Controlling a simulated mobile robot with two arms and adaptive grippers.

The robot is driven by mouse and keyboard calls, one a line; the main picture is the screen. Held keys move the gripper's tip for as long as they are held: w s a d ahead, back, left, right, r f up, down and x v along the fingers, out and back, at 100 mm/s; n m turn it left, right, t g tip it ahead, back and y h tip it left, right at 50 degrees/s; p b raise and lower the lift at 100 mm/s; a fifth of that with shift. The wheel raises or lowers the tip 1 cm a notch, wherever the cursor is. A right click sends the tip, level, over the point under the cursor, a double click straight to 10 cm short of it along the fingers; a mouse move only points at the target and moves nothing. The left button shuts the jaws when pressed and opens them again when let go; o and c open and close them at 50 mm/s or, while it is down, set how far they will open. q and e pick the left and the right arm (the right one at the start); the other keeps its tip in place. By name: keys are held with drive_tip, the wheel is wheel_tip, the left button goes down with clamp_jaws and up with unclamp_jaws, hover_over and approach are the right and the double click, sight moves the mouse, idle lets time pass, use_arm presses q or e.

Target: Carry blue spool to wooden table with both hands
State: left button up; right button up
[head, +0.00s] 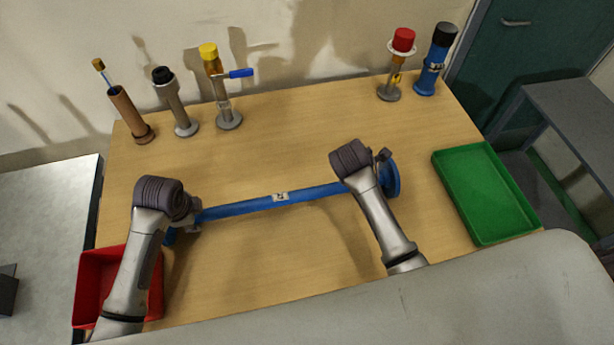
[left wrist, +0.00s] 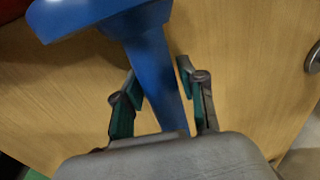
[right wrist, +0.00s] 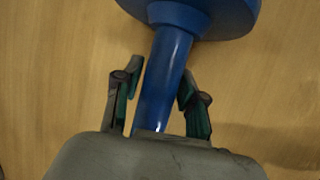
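The blue spool (head: 250,206) is a long pipe with wide end flanges. It lies across the wooden table (head: 290,150), roughly level, and seems to rest on the top. My left gripper (head: 195,212) is at the spool's left end. In the left wrist view its fingers (left wrist: 158,80) stand either side of the blue pipe (left wrist: 152,62), with gaps showing. My right gripper (head: 378,168) is at the right end, beside the flange (head: 392,178). In the right wrist view its fingers (right wrist: 160,78) straddle the pipe (right wrist: 166,70), apart from it. The arms partly hide both ends.
A red tray (head: 90,290) is at front left, under my left arm. A green tray (head: 485,190) is at the right edge. Several upright fittings, including a brown one (head: 130,112) and a blue one (head: 428,78), line the back. The table's middle is clear behind the spool.

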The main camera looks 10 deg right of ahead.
use_arm(q)
drive_tip(key=shift+o, duration=0.9)
drive_tip(key=shift+s, duration=0.1)
use_arm(e)
drive_tip(key=shift+o, duration=0.9)
drive_tip(key=shift+r, duration=0.1)
use_arm(q)
drive_tip(key=shift+r, duration=0.2)
drive_tip(key=v, duration=1.1)
drive_tip(key=shift+r, duration=0.3)
use_arm(e)
drive_tip(key=v, duration=1.2)
